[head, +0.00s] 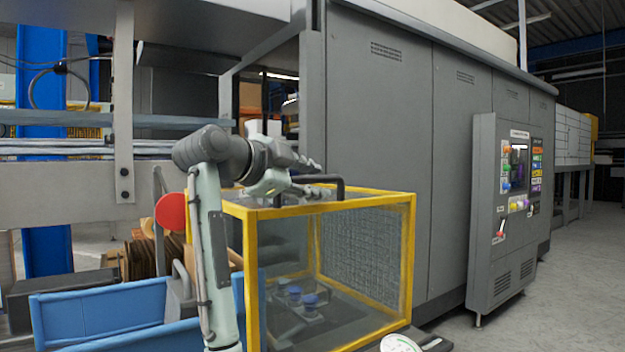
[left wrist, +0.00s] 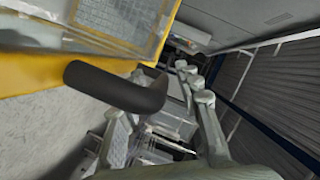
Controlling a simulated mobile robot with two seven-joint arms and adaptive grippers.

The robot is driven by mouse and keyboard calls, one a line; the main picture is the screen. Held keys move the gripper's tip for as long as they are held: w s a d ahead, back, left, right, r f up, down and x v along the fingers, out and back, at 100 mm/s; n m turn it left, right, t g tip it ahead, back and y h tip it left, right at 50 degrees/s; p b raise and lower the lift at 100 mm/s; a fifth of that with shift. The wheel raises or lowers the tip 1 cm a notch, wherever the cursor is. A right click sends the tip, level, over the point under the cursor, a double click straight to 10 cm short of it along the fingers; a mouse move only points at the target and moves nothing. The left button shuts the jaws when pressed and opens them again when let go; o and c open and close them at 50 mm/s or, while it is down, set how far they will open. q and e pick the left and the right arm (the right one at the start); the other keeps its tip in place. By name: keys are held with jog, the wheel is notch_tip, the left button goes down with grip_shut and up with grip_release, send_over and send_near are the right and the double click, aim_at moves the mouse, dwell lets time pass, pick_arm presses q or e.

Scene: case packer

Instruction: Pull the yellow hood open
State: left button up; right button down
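The yellow hood (head: 250,270) is a yellow-framed box with clear and mesh panels, and it looks closed. A black bar handle (head: 340,188) stands on its top edge. In the left wrist view the handle (left wrist: 112,86) is a thick black bent bar on the yellow frame (left wrist: 30,80). My left gripper (head: 322,180) is above the hood's top at the handle. Its fingers are spread, with the bent end of the handle close to the gap between them. Contact cannot be made out. My right gripper is not in view.
Blue bins (head: 95,312) stand at the lower left, beside a red disc (head: 170,212). Blue-topped parts (head: 309,300) show inside the hood. A tall grey cabinet (head: 385,130) stands behind it, with a control panel (head: 519,180) at right. Open floor lies at far right.

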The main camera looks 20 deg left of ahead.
pick_arm(q)
grip_shut()
jog(key=shift+a, duration=0.1)
dwell(0.5)
